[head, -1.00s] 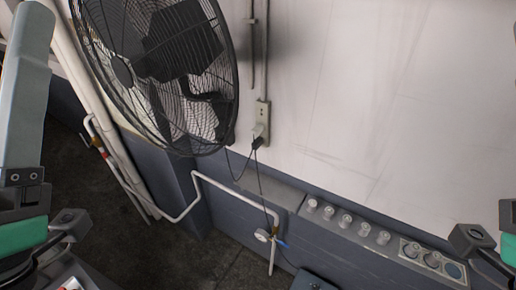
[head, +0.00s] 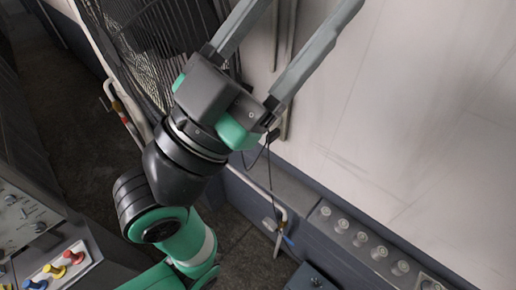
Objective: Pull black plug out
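The black plug (head: 272,135) shows as a small dark shape just past the right side of my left gripper's body, with its black cord hanging below it. The wall outlet is mostly hidden behind that gripper, so I cannot see how the plug sits in it. My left gripper (head: 303,10) fills the upper middle of the head view. Its two long grey fingers are spread apart, with bare wall and conduit between them, and their tips run to the top edge. I see nothing held between them. My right gripper is out of view.
A large black caged fan (head: 150,50) stands behind my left arm. A white pipe with a valve (head: 280,222) runs low along the wall. A grey panel with several knobs (head: 360,239) is at right. A console with coloured knobs (head: 56,269) is at lower left.

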